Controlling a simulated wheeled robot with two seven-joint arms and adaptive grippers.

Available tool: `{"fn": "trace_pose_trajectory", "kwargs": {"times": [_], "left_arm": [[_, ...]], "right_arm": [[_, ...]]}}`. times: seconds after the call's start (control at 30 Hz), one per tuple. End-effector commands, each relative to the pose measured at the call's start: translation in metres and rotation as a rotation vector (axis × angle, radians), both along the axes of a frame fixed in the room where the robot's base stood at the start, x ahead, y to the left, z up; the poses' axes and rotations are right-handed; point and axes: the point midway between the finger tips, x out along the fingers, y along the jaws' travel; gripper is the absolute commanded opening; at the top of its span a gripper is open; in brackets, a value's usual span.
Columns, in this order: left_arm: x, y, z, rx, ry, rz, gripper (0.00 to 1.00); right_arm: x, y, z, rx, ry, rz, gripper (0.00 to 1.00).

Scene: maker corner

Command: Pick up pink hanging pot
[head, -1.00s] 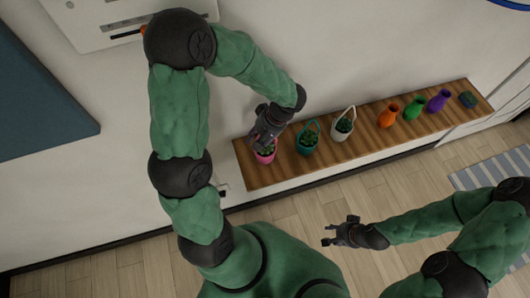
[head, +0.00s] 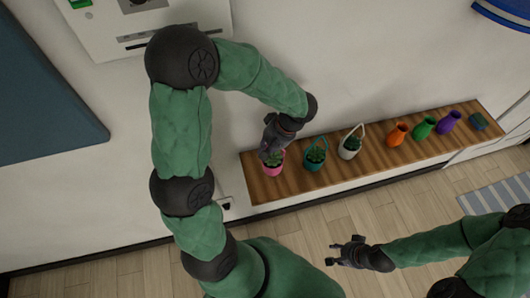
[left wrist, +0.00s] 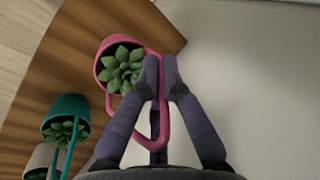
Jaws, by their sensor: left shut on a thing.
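The pink hanging pot (head: 273,169) with a green succulent is at the left end of the wooden shelf in the head view. In the left wrist view the pink pot (left wrist: 106,47) shows its succulent and its looped pink handle. My left gripper (head: 270,152) is above the pot; in the left wrist view its fingertips (left wrist: 162,68) are closed on the pink handle. I cannot tell whether the pot's base touches the shelf. My right gripper (head: 336,251) is over the floor, away from the shelf, with its fingers apart and empty.
On the wooden shelf (head: 375,158), a teal hanging pot (head: 315,160) and a white hanging pot (head: 349,149) stand right of the pink one. Farther right are orange (head: 397,135), green (head: 424,127) and purple (head: 449,122) vases and a dark teal item (head: 478,121). The wall is behind.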

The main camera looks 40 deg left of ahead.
Motion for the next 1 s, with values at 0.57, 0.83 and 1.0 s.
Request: {"fn": "trace_pose_trajectory", "kwargs": {"times": [0.57, 0.83, 1.0], "left_arm": [[0.011, -0.063, 0.070, 0.000, -0.002, -0.005, 0.00], [0.020, -0.112, 0.092, 0.000, -0.003, -0.004, 0.00], [0.022, -0.130, 0.101, 0.001, -0.001, -0.002, 0.00]], "right_arm": [[0.000, 0.000, -0.003, 0.000, 0.000, 0.000, 0.40], [0.000, 0.000, -0.006, 0.000, 0.000, 0.000, 0.40], [0.000, 0.000, -0.007, 0.000, 0.000, 0.000, 0.40]]}}
